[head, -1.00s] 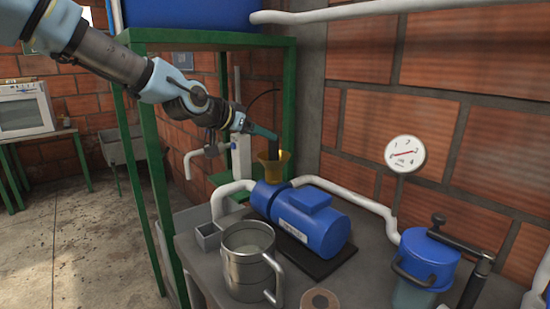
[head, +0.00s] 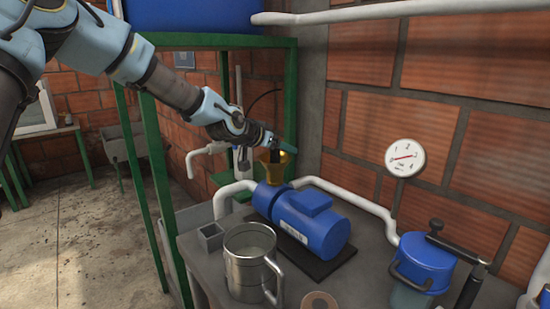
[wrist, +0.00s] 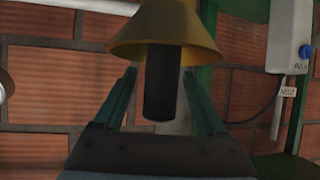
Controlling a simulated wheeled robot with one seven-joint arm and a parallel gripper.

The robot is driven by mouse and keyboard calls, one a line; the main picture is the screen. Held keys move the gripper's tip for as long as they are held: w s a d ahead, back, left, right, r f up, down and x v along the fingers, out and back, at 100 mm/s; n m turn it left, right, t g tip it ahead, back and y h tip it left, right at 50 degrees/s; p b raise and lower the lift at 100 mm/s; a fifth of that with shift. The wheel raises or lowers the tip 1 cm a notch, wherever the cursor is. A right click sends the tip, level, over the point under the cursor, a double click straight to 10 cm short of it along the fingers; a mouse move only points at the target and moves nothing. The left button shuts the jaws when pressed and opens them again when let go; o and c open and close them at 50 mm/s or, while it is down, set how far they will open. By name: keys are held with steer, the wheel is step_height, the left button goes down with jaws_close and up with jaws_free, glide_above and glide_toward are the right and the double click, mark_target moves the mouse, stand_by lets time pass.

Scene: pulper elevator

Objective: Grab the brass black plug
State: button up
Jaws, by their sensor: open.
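The plug is a black cylinder (wrist: 162,90) standing in a flared brass-yellow funnel (wrist: 135,43) in the wrist view, which looks upside down. In the head view the funnel (head: 272,172) sits on top of the blue pump (head: 305,222), with the plug's dark shape (head: 275,153) partly hidden at its mouth. My gripper (wrist: 160,75) is open, with one green finger on each side of the plug. Gaps show between plug and fingers in the wrist view. In the head view my gripper (head: 281,147) is just above the funnel.
A steel jug (head: 247,275), small grey box (head: 210,236) and blue-lidded vessel (head: 425,260) share the table. A pressure gauge (head: 405,157) stands before the brick wall. A green frame post (head: 150,150) rises left of the pump. White pipes run behind it.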

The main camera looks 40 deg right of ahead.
jaws_close()
stand_by(0.6)
